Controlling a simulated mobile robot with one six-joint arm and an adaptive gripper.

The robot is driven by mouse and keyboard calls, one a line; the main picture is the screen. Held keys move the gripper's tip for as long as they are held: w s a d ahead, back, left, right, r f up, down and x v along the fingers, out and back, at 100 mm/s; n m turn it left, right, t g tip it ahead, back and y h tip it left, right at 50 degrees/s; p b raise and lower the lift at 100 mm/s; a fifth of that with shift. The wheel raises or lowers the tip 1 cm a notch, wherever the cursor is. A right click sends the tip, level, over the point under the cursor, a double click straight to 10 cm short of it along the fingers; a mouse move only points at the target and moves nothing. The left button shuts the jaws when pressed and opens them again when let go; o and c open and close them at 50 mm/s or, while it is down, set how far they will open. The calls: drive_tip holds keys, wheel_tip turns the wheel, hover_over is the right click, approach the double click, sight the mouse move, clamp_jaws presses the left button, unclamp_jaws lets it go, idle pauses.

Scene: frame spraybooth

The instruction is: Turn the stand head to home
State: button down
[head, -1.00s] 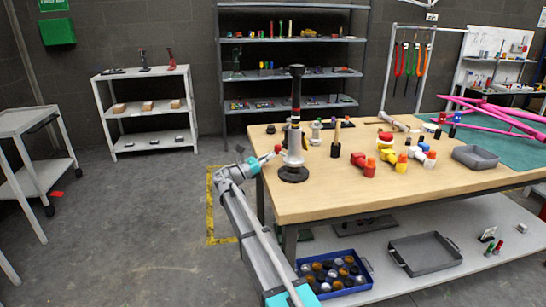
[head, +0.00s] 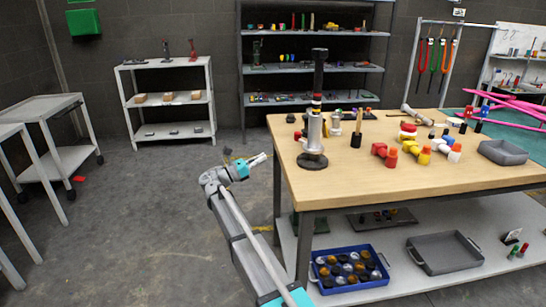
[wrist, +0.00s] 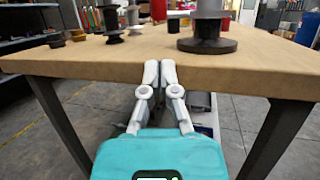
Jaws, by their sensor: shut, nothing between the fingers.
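The stand (head: 314,120) rises from a round black base near the left end of the wooden workbench (head: 420,185). It has a silver lower body, a red and black band, and a dark upright upper part. In the wrist view the stand's base (wrist: 207,44) sits on the bench, and its upper part is cut off by the frame. My gripper (head: 262,158) is left of the bench's left edge, apart from the stand. In the wrist view my gripper (wrist: 160,68) is shut and empty, its fingertips in front of the bench edge.
Pipe fittings in red (head: 385,152) and yellow, plus a grey tray (head: 502,152), lie on the bench. A blue crate (head: 348,270) of round parts and a grey tray (head: 445,252) sit on the lower shelf. Open floor (head: 140,220) lies left of the bench.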

sight(295, 137)
drive_tip(key=shift+v, duration=1.2)
drive_tip(key=shift+s+d, duration=0.1)
drive_tip(key=s+d+r+n+t+y+p, duration=0.2)
drive_tip(key=s+r+n+t+y+p, duration=0.1)
drive_tip(key=p, duration=0.9)
drive_tip(key=shift+s+r+n+t+y, duration=0.4)
drive_tip(key=shift+s+r+t+y, duration=0.3)
drive_tip(key=shift+s+r+y, duration=0.8)
drive_tip(key=shift+w+r, duration=0.3)
drive_tip(key=shift+w, duration=0.1)
drive_tip(key=x, duration=1.3)
drive_tip(key=shift+w+d+f, duration=0.2)
drive_tip(key=shift+w, duration=0.15)
